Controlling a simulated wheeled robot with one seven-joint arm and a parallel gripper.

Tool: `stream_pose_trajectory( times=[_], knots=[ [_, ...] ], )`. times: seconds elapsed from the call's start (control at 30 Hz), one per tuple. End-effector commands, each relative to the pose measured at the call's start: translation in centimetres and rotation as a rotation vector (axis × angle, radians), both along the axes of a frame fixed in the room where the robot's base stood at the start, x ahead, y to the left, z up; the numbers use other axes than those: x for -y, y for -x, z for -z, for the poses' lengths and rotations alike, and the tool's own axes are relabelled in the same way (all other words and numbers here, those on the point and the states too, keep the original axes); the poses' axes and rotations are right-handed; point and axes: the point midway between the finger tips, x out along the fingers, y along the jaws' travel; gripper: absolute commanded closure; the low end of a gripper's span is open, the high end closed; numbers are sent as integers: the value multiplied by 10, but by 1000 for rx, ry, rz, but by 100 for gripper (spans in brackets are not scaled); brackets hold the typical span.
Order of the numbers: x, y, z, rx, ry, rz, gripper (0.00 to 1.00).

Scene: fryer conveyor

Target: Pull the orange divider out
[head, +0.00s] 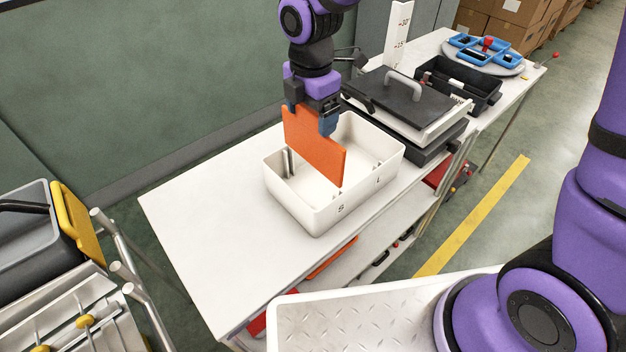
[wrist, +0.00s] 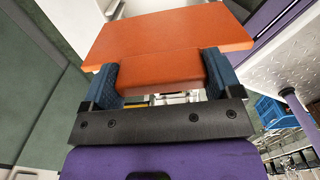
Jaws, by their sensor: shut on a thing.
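The orange divider (head: 314,146) is a flat upright panel. It stands over the white bin (head: 318,222) marked S and L, with much of it above the rim. My gripper (head: 318,118) is shut on the divider's top edge. In the wrist view, the blue fingers of my gripper (wrist: 163,72) clasp the raised grip of the orange divider (wrist: 165,38) from both sides.
The bin stands on a white table (head: 200,230) with free room to its left. A black-lidded device (head: 410,100) with a handle stands close behind it on the right. A black tray (head: 478,92) and blue dishes (head: 485,48) lie farther back.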

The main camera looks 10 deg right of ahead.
Motion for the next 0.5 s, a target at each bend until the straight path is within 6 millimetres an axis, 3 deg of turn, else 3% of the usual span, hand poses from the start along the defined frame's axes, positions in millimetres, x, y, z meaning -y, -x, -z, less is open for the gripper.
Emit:
stream_pose_trajectory(
  times=[0.27, 0.5],
  knots=[
    [0, 0, -3, 2, -1, 0, 49],
    [0, -1, -19, 2, -2, 1, 49]
  ],
)
